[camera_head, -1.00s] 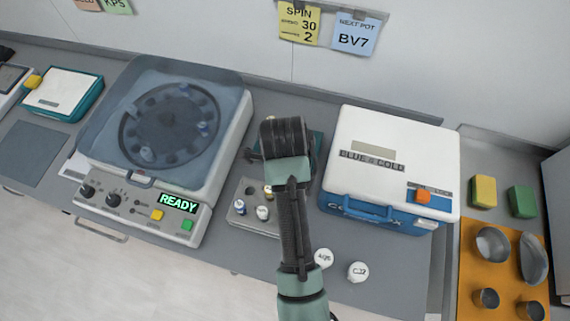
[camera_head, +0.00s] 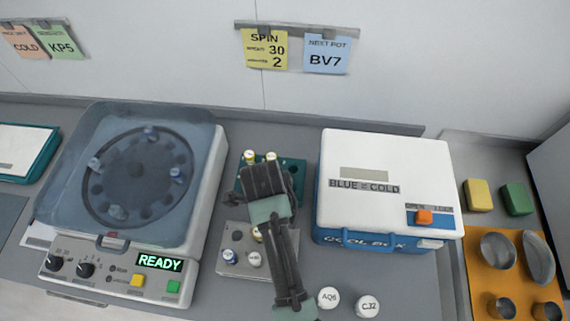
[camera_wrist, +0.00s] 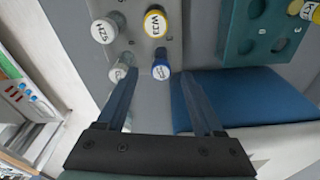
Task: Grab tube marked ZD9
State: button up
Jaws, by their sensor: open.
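No label reading ZD9 is legible in any view. A grey rack (camera_head: 240,272) beside the centrifuge holds several capped tubes. In the wrist view these are a white cap that seems to read MZ5 (camera_wrist: 104,30), a yellow-rimmed cap reading W3J (camera_wrist: 155,23), a blue-rimmed cap (camera_wrist: 161,69) and another white cap (camera_wrist: 119,72), the last two too small to read surely. A teal rack (camera_head: 299,172) behind holds two yellow-rimmed tubes (camera_head: 249,156), partly hidden by my arm. My gripper (camera_wrist: 157,76) is open and empty, its fingers pointing towards the grey rack.
A centrifuge (camera_head: 205,225) showing READY stands left, lid down. A blue and white cool box (camera_head: 385,170) stands right. Two loose white caps, AQ6 (camera_head: 329,298) and CJ2 (camera_head: 367,306), are at the front. An orange tray (camera_head: 478,275) with metal bowls is far right.

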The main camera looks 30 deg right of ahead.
jog(key=shift+s+d+f+p, duration=0.15)
jog(key=shift+f+p, duration=0.15)
jog(key=shift+f, duration=0.85)
jog(key=shift+s+d+f+p, duration=0.1)
jog(key=shift+f+p, duration=0.2)
jog(key=shift+f, duration=0.85)
jog(key=shift+w, duration=0.1)
grip_shut()
